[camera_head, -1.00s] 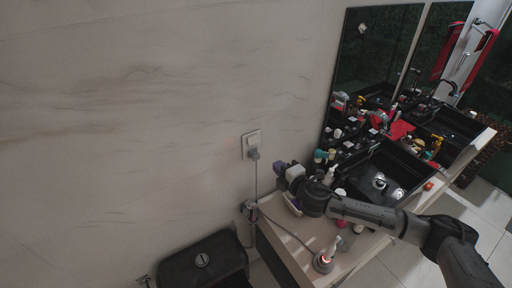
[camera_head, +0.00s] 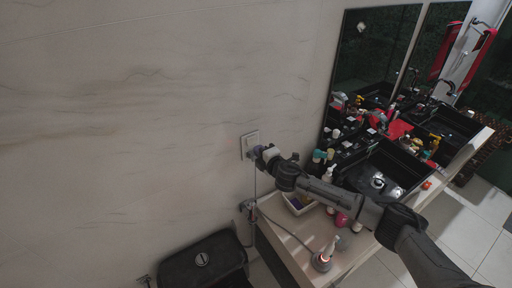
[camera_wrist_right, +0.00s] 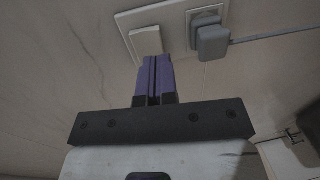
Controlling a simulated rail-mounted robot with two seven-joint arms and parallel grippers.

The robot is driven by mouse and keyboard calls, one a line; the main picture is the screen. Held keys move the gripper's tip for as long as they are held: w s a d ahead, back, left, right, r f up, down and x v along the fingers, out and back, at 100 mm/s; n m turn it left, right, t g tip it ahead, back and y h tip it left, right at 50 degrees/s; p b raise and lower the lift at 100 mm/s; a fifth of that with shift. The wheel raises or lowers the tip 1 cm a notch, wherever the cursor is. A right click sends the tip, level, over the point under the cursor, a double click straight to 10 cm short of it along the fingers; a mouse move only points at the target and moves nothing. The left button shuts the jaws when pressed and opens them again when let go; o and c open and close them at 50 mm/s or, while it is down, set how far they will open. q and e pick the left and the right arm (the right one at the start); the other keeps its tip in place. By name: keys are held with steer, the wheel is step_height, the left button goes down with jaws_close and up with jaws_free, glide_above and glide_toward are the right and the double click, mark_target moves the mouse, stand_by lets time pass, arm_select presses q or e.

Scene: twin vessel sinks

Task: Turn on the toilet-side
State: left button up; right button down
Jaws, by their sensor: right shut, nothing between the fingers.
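A pale wall plate (camera_head: 247,140) is on the marbled wall above the black toilet (camera_head: 203,262). In the right wrist view the plate has a light rocker switch (camera_wrist_right: 147,41) on its left and a socket (camera_wrist_right: 206,17) on its right, with a grey plug (camera_wrist_right: 213,43) in it. My right gripper (camera_head: 256,153) is at the plate's lower edge. In the wrist view its purple fingertips (camera_wrist_right: 155,62) are together and empty, just below the rocker and overlapping its lower edge. I cannot tell whether they touch it. My left gripper is not in view.
A cord (camera_wrist_right: 275,34) runs from the plug to the right and down to the counter. The counter (camera_head: 283,238) holds a white tray (camera_head: 298,208), an electric toothbrush (camera_head: 323,260), bottles and a black sink (camera_head: 385,172). Bare wall lies left of the plate.

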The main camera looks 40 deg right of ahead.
mark_target(252, 141)
steer(key=shift+w+d+f, duration=0.1)
steer(key=shift+w, duration=0.55)
steer(key=shift+w+d+f, duration=0.1)
steer(key=shift+w, duration=0.55)
steer(key=shift+w+f+b, duration=0.1)
steer(key=shift+f+b, duration=0.2)
steer(key=shift+b, duration=0.4)
steer(key=shift+r, duration=0.2)
steer(key=shift+a, duration=0.1)
